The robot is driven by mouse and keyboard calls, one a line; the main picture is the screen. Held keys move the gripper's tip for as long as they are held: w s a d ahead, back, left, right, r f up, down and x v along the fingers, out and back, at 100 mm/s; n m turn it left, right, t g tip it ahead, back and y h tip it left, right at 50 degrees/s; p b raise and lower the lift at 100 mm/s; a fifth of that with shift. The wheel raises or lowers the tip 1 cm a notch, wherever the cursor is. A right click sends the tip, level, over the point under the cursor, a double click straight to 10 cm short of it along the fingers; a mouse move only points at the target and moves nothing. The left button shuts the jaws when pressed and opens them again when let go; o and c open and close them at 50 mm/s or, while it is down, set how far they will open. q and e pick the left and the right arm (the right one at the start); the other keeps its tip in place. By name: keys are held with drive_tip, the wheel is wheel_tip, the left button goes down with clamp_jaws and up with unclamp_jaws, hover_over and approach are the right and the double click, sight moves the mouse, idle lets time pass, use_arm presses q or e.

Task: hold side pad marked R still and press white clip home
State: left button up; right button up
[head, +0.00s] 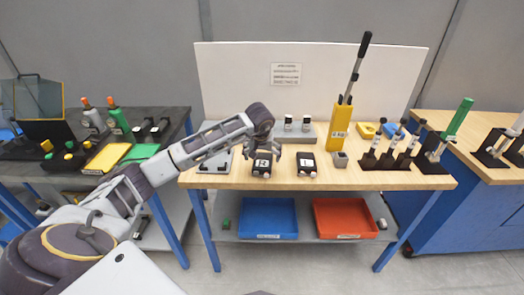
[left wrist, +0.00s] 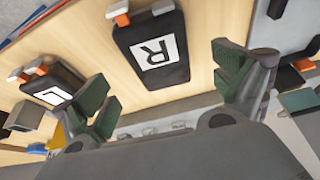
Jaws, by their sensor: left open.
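The side pad marked R (head: 262,167) lies on the wooden table, a dark block with a white label. In the left wrist view the R pad (left wrist: 177,74) lies beyond and between my fingers. I see no contact with the pad. My right gripper is out of view.
A similar pad marked L (head: 306,164) lies to the right, with a small grey block (head: 340,159) beside it. A yellow stand with a lever (head: 340,125) and several dark upright holders (head: 390,158) stand farther right. Blue (head: 268,236) and red (head: 345,236) trays sit on the shelf below.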

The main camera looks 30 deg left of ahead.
sight(263, 160)
use_arm(q)
drive_tip(key=shift+x, duration=2.8)
drive_tip(key=c, duration=1.3)
drive_tip(key=shift+c, duration=0.2)
